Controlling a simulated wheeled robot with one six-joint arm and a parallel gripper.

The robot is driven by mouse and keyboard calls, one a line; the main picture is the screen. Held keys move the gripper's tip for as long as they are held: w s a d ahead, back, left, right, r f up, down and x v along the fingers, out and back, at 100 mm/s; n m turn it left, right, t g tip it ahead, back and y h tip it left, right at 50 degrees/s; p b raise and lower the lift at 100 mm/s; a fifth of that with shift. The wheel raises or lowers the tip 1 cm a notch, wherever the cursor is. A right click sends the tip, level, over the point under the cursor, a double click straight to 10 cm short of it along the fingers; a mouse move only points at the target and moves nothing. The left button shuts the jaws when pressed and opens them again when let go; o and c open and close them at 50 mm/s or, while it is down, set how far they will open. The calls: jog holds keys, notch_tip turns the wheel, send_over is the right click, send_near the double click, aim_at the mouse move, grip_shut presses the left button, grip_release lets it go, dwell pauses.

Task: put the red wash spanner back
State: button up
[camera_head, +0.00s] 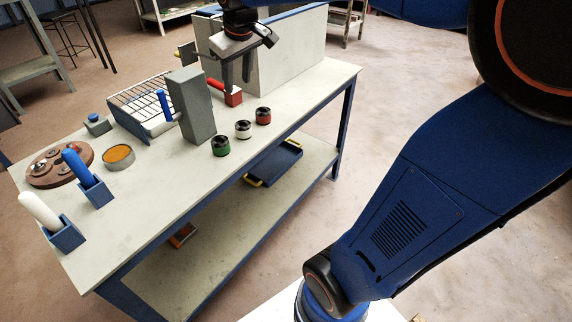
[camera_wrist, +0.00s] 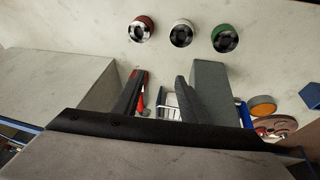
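A red-handled tool, which looks like the red wash spanner (camera_head: 214,84), lies low and tilted beside a small red block (camera_head: 233,98) on the table, just left of my fingers. I cannot tell whether it sits in the block or only touches it. My gripper (camera_head: 237,84) points down over this spot, its two dark fingers apart with nothing seen between them. In the wrist view my gripper (camera_wrist: 160,76) also shows its fingers apart. A red piece (camera_wrist: 141,102) shows by the left finger, partly hidden.
A tall grey block (camera_head: 190,105) stands close to the fingers, with a wire rack (camera_head: 142,97) behind it. A large pale box (camera_head: 285,50) stands at the right. Blue holders (camera_head: 97,192) with handles stand at the left.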

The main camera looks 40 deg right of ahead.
jog(key=s+a+f+m, duration=0.1)
jog(key=s+f, duration=0.4)
jog(key=s, duration=0.7)
jog(key=s+a+f+m, duration=0.1)
jog(key=s+f, duration=0.5)
jog(key=s, duration=0.7)
jog(key=shift+s+m+y, duration=0.3)
